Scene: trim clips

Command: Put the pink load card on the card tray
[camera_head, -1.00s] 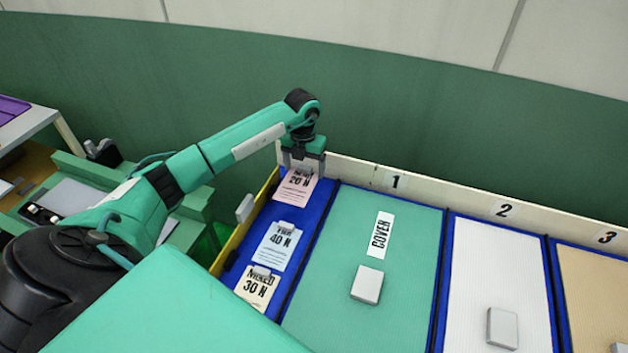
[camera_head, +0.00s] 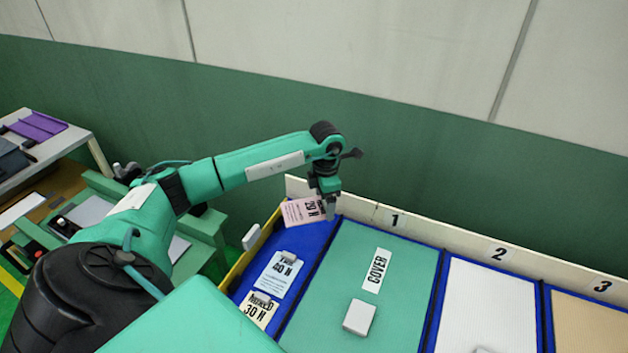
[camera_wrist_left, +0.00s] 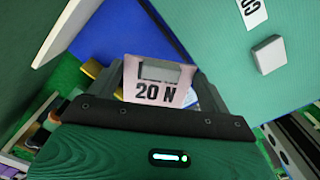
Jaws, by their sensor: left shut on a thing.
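The pink load card (camera_head: 301,211), printed "20 N", is held in my left gripper (camera_head: 328,207) above the far end of the blue strip. It is turned sideways and looks raised off the strip. In the left wrist view the pink card (camera_wrist_left: 157,97) sits between the fingers of my left gripper (camera_wrist_left: 160,78), which is shut on it. A light blue "40 N" card (camera_head: 279,273) and a cream "30 N" card (camera_head: 259,310) lie on the blue strip (camera_head: 306,240). I cannot make out which thing is the card tray. My right gripper is not in view.
A green panel (camera_head: 350,270) with a "COVER" label (camera_head: 377,270) and a grey block (camera_head: 359,317) lies right of the strip. White and tan panels follow. A pale numbered rail (camera_head: 440,240) stands behind. A bench with a purple item (camera_head: 38,127) is far left.

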